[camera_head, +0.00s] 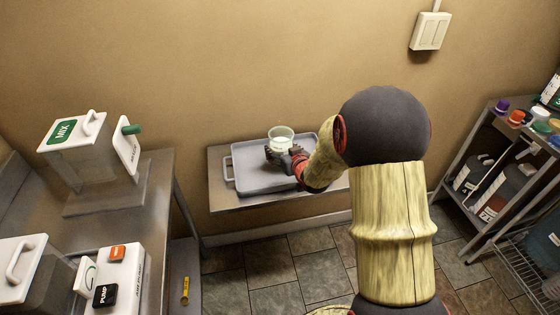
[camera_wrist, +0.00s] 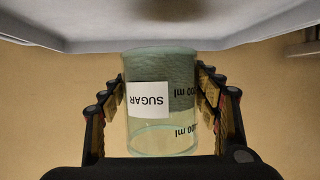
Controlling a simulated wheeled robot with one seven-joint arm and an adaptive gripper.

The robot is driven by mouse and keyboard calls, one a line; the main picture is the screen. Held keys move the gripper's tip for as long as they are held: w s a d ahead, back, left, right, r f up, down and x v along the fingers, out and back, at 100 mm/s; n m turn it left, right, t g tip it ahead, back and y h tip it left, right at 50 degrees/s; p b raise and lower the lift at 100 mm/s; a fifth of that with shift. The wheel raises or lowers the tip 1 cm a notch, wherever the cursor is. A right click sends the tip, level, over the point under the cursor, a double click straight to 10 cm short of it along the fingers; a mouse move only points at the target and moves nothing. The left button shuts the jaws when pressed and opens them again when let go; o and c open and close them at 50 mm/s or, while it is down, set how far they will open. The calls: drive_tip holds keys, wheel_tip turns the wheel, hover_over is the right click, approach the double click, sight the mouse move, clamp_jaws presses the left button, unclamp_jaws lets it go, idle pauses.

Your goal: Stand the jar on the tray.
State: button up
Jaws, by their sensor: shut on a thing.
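The jar (camera_wrist: 160,120) is clear glass with a white SUGAR label and ml marks. In the head view the jar (camera_head: 281,136) is upright over the grey tray (camera_head: 234,172), with pale contents inside. My gripper (camera_head: 283,155) is shut on the jar, a finger on each side of it in the wrist view (camera_wrist: 160,105). In the wrist view, which looks upside down, the tray (camera_wrist: 60,30) fills the top edge close to the jar's end. I cannot tell whether the jar's base touches the tray. My arm hides the tray's right part.
The tray lies on a metal shelf (camera_head: 222,203) against the wall. A bench at left holds a MIX bucket (camera_head: 85,150) and a unit with a PUMP button (camera_head: 106,295). A rack (camera_head: 478,150) of bottles stands at right. The tray's left part is clear.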

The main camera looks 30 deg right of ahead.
drive_tip(key=shift+w+d+f+b, duration=0.2)
drive_tip(key=shift+w+f+b, duration=0.05)
drive_tip(key=shift+w+f, duration=0.45)
drive_tip(key=shift+w+d+f+b, duration=0.2)
drive_tip(key=shift+w+f+b, duration=0.05)
drive_tip(key=shift+w+f, duration=0.35)
drive_tip(key=shift+s+f+b, duration=0.1)
drive_tip(key=shift+f+b, duration=0.65)
drive_tip(key=shift+f, duration=0.65)
drive_tip(key=shift+f, duration=0.2)
drive_tip(key=o, duration=1.8)
drive_tip(key=shift+o, duration=0.2)
drive_tip(key=shift+f, duration=0.1)
